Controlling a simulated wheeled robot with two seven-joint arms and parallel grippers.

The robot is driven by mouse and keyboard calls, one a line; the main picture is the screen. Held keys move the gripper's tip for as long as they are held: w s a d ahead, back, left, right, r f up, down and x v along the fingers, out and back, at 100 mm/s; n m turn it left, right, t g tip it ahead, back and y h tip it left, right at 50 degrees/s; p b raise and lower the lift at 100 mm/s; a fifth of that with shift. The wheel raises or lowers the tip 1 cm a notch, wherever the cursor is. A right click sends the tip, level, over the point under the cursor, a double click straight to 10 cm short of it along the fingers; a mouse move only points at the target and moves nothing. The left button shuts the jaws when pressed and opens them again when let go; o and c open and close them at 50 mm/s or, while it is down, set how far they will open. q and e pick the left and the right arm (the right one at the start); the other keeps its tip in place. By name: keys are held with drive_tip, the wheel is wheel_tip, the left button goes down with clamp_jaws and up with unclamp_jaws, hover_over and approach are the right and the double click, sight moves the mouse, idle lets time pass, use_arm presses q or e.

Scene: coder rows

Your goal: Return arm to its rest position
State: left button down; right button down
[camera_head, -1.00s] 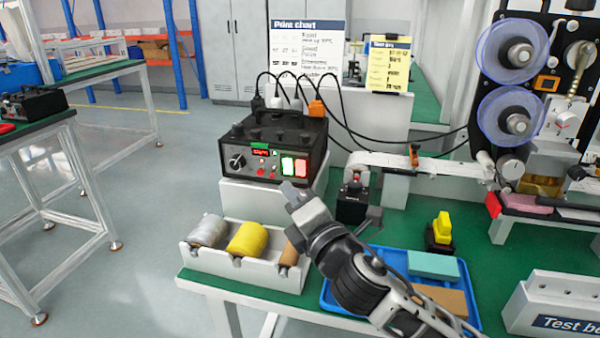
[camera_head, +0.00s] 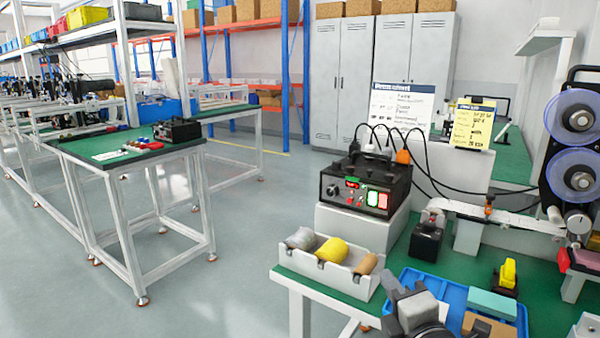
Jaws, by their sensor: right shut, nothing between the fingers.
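My right gripper (camera_head: 408,291) is at the bottom of the head view, over the left part of the blue tray (camera_head: 452,284). It is shut and empty, and it hides part of the tray. The rest of my right arm runs out of the bottom edge. My left gripper is not in view.
A white holder (camera_head: 318,275) with several rolls stands at the table's front left. Behind it is a black control box (camera_head: 367,188) with cables. A reel machine (camera_head: 575,150) stands at the right. Open floor (camera_head: 235,235) lies left of the table, before another workbench (camera_head: 125,150).

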drive_tip(key=s+a+f+m+g+p, duration=0.1)
drive_tip(key=s+f+m+g+p, duration=0.4)
drive_tip(key=s+f+m, duration=1.2)
drive_tip(key=s+m+g, duration=0.2)
drive_tip(key=m, duration=0.1)
drive_tip(key=shift+s+f+m, duration=0.25)
drive_tip(key=shift+m, duration=0.05)
drive_tip(key=shift+a, duration=0.1)
